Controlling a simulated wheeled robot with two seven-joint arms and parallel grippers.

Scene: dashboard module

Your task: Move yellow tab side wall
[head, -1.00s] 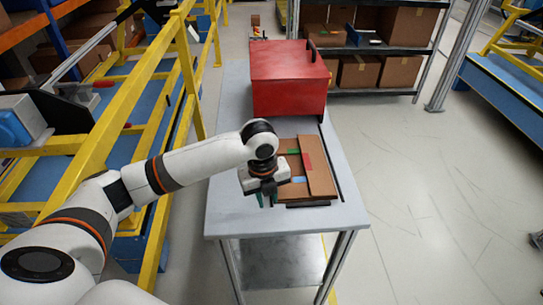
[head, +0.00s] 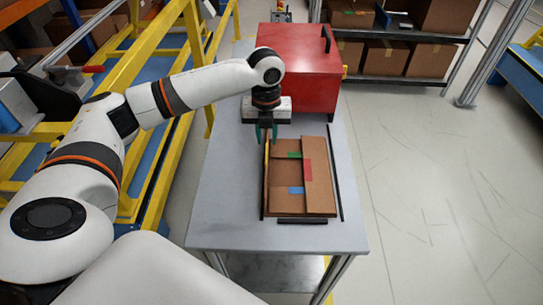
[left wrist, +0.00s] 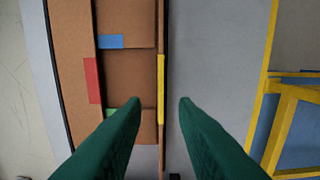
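An open brown cardboard box (head: 318,190) lies on the grey table, with green, red and blue tabs on its flaps. Its left side wall (head: 265,190) stands upright and carries a yellow tab (head: 267,155). In the left wrist view the yellow tab (left wrist: 160,78) shows on the thin edge of that wall, between the fingertip lines. My left gripper (head: 265,133) points down over the far end of this wall. Its green fingers (left wrist: 160,103) are open and apart, one to each side of the wall in the picture; contact cannot be told. My right gripper is not in view.
A red case (head: 297,78) stands on the table (head: 217,210) just behind my left gripper. Black strips (head: 302,222) lie along the box's front and right side. A yellow frame (head: 190,70) stands left of the table. The table left of the box is clear.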

